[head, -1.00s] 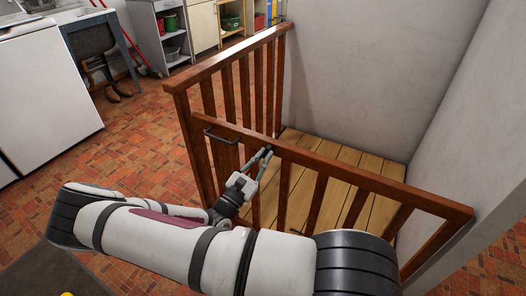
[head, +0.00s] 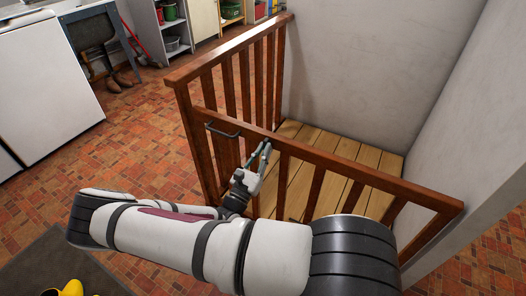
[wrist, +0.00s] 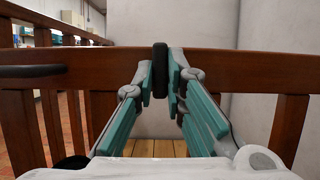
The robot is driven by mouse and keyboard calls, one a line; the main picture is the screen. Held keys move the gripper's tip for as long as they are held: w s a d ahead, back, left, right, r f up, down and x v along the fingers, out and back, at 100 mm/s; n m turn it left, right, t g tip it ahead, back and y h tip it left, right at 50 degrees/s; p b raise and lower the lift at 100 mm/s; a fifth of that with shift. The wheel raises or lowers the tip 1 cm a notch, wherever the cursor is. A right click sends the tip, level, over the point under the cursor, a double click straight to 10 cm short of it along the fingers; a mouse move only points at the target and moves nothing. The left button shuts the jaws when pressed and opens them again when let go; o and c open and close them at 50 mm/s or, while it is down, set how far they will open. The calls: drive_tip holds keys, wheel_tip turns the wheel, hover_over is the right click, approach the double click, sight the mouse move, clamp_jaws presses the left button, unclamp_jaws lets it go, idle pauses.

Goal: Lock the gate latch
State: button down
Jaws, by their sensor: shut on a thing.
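The brown wooden gate (head: 335,165) runs across the front of the planked platform, and its left end meets the slatted railing. My gripper (head: 266,148) is at the top rail, right of the handle. In the wrist view its teal fingers (wrist: 160,85) are shut on an upright black piece (wrist: 160,65), apparently the latch.
The slatted railing (head: 228,50) runs back to the pale wall (head: 380,70). Wooden planks (head: 345,150) lie behind the gate. Tiled floor (head: 120,150) is open at left. A white appliance (head: 45,90) stands far left, and a yellow object (head: 70,288) lies at bottom left.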

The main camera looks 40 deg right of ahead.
drive_tip(key=c, duration=1.6)
unclamp_jaws()
drive_tip(key=shift+c, duration=0.2)
drive_tip(key=v, duration=1.2)
